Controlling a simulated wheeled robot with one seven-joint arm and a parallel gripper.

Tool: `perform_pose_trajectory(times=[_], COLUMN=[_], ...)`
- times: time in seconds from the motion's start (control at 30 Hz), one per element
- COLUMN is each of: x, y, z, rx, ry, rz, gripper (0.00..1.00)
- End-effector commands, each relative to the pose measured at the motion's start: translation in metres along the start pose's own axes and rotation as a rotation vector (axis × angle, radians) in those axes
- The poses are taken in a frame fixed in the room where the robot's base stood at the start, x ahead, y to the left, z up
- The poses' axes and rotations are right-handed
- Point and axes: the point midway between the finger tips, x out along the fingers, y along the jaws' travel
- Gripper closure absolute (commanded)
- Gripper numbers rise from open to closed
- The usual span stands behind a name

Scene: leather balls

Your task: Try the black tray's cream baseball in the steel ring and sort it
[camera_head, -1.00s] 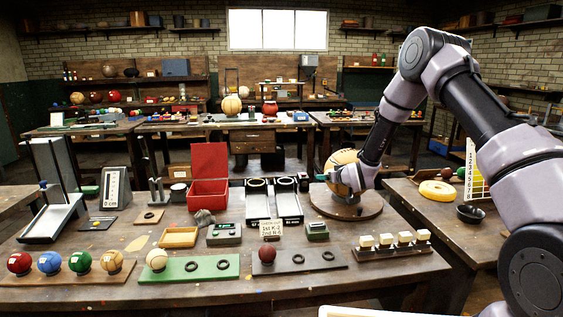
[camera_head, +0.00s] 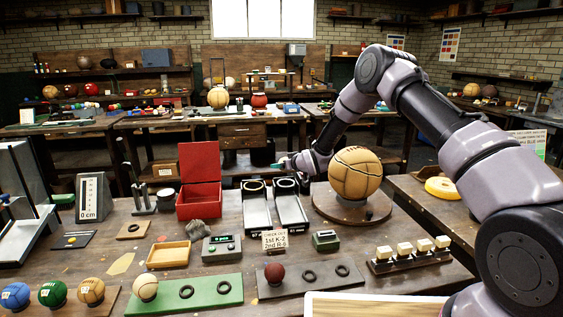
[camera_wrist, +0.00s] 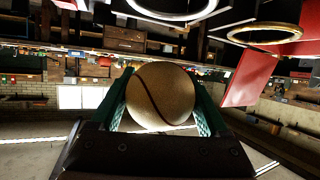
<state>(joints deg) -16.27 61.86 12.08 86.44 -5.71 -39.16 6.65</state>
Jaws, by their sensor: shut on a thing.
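My gripper (camera_head: 276,165) is raised behind the two chutes. In the wrist view, its green fingers (camera_wrist: 160,100) are shut on a cream ball (camera_wrist: 160,95) with a dark curved seam. The held ball cannot be made out in the head view. The steel ring (camera_wrist: 172,8) is at the top of the wrist view, apart from the ball, with a brass-coloured ring (camera_wrist: 265,33) beside it. In the head view, the rings top the back ends of the right chute (camera_head: 292,210) and left chute (camera_head: 257,212). I cannot identify the black tray for certain.
A large tan ball (camera_head: 355,172) stands on a round turntable (camera_head: 350,208), right of the chutes. An open red box (camera_head: 199,198) is left of them. In front are a green strip (camera_head: 205,306) with a cream ball (camera_head: 145,287) and a dark strip (camera_head: 310,286) with a maroon ball (camera_head: 274,273).

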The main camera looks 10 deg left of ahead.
Motion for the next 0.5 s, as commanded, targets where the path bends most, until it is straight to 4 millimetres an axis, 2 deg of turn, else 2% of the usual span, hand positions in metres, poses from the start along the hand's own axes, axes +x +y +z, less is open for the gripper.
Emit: perform_pose_trajectory(times=[0.23,0.5], x=[0.011,0.019], y=[-0.001,-0.001], z=[0.028,0.046], rx=[0.0,0.001], ry=[-0.001,0.001], rz=[0.0,0.0], gripper=[0.84,0.84])
